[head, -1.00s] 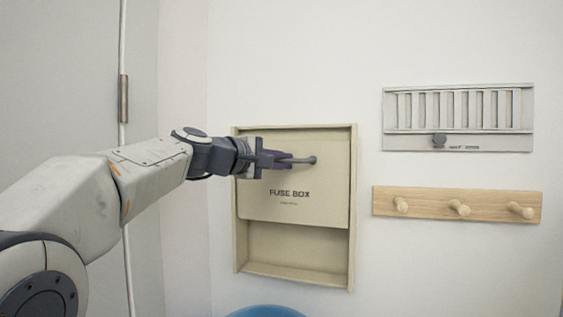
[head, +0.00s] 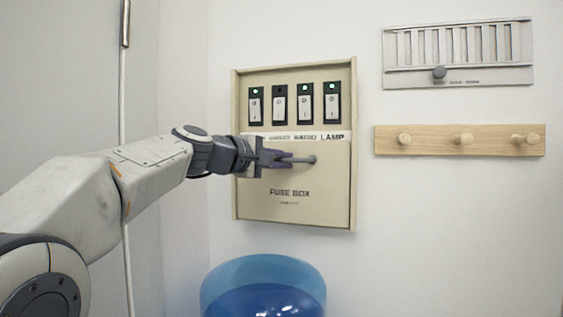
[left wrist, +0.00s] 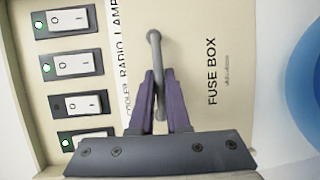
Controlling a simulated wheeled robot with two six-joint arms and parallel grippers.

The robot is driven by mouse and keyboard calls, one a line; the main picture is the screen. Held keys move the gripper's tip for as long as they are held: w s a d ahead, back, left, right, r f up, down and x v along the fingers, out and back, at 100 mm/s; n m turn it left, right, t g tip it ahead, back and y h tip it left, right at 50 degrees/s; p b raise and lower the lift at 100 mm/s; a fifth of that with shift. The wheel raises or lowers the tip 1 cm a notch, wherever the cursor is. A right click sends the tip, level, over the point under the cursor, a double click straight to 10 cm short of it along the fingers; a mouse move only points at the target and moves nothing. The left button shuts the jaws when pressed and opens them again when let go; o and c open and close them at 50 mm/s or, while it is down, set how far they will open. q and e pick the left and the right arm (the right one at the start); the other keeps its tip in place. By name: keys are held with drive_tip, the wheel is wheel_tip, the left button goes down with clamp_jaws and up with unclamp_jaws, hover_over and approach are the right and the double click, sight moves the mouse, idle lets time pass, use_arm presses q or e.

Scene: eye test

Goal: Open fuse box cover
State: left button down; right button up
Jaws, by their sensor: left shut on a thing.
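The beige fuse box (head: 353,100) hangs on the wall. Its cover (head: 290,205), marked FUSE BOX, sits over the lower part, and the upper part is uncovered. It also fills the middle of the left wrist view (left wrist: 225,120). A row of switches (head: 279,104) shows above the cover; one lamp, second from left, is dark and the others are green. My left gripper (head: 290,158) is shut on the cover's grey bar handle (head: 312,160). In the left wrist view the handle (left wrist: 154,50) runs between the purple fingers. My right gripper is not in view.
A blue round bin (head: 263,272) stands below the box. A wooden peg rack (head: 433,140) and a slatted grey panel (head: 455,73) with a knob are on the wall to the right. A pale grey door or panel with a rod is at the left.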

use_arm(q)
drive_tip(key=c, duration=0.9)
unclamp_jaws()
drive_tip(key=shift+r, duration=0.1)
drive_tip(key=shift+s+a, duration=0.25)
drive_tip(key=b+v, duration=0.3)
drive_tip(key=v, duration=0.6)
drive_tip(key=shift+s+a+b, duration=0.2)
drive_tip(key=shift+s+b, duration=0.15)
drive_tip(key=shift+b, duration=0.05)
